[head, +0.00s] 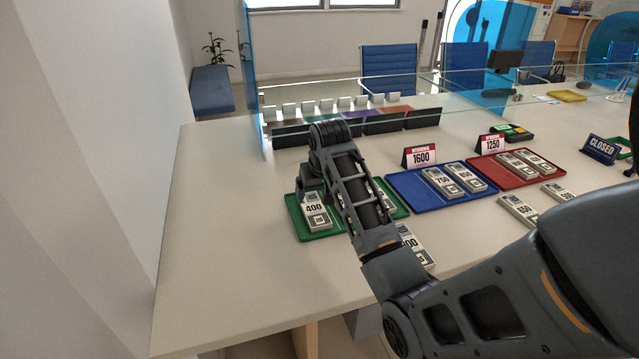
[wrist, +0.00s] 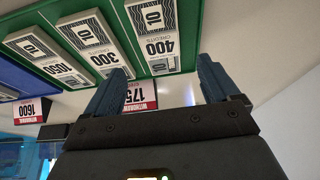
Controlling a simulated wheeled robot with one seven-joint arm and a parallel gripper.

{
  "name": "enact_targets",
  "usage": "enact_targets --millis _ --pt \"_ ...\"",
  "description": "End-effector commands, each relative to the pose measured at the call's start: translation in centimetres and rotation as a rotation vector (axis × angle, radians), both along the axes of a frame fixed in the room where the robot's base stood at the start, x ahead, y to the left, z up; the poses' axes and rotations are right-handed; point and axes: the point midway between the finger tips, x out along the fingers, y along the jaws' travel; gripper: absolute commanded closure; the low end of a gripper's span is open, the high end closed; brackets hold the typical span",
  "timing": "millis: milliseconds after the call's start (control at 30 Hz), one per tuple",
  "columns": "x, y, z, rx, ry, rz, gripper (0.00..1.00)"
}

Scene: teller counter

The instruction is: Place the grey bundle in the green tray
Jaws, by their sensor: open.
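The green tray (head: 330,236) lies at the left of the counter, partly hidden behind my arm. A grey-white bundle marked 400 (head: 316,212) lies in its left part. In the wrist view this bundle (wrist: 152,38) lies in the tray just beyond my fingertips, with more bundles beside it, one marked 300 (wrist: 92,36). My gripper (wrist: 162,68) is open and empty, its fingers apart on either side of the 400 bundle's near end. In the head view my gripper (head: 309,188) is mostly hidden by the arm, low over the tray. All bundles look similarly grey-white; I cannot tell which is the named one.
A bundle (head: 416,248) lies on the counter in front of the green tray, partly behind my arm. The blue tray (head: 405,183) and red tray (head: 487,170) hold bundles, with signs behind. Loose bundles (head: 518,209) lie at right. The counter's left front is clear.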

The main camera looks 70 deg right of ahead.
Motion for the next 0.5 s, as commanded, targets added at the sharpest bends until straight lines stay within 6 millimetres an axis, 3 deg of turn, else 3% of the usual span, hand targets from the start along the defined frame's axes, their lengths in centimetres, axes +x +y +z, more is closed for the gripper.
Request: enact_targets --millis 200,500 --pt "-0.8 1.0 3.1 -0.001 -0.002 0.001 0.11" --pt "-1.1 1.3 4.1 0.0 0.0 0.001 0.11"
